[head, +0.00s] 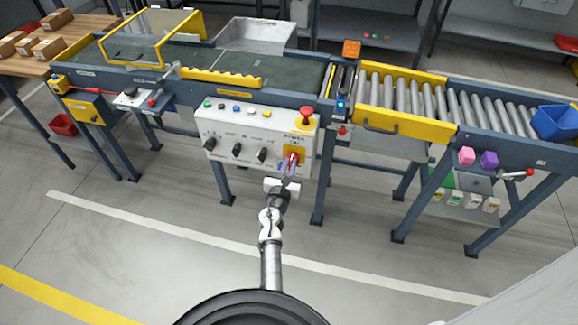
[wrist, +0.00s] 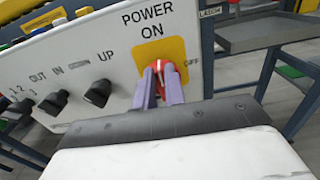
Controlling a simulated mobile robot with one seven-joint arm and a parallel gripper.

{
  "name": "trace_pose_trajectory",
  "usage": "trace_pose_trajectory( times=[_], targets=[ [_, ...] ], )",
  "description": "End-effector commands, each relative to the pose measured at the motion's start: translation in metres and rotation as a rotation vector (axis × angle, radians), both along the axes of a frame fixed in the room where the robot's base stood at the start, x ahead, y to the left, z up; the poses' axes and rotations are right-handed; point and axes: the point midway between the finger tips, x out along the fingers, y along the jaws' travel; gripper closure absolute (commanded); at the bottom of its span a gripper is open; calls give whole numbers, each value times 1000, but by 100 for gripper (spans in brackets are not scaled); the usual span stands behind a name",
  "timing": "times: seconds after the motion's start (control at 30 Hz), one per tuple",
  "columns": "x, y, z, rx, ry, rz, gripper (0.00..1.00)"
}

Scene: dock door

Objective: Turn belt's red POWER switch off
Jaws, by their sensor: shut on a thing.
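The red POWER switch (wrist: 158,68) sits on a yellow plate (wrist: 177,50) on the white control panel (wrist: 110,50). ON is printed above the plate and OFF at its right. My gripper (wrist: 160,85) is shut on the red switch, with a purple finger on each side of it. The white mark on the switch points up, roughly toward ON. In the head view my gripper (head: 289,168) reaches the lower right of the panel (head: 225,125), and its fingers partly cover the switch (head: 293,158).
Black knobs (head: 237,149) line the panel left of the switch. A red emergency button (head: 306,113) stands above it. The belt (head: 210,67) runs behind the panel, with a roller conveyor (head: 430,98) to the right. The floor in front is clear.

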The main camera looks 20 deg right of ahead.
Motion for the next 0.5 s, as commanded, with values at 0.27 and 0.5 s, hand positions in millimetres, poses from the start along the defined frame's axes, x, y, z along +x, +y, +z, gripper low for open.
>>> trace_pose_trajectory(
  times=[0.27, 0.5],
  targets=[
    [-1, -2, -2, 119, -83, 2, 100],
    [-3, -5, -4, 298, -204, 3, 100]
  ],
)
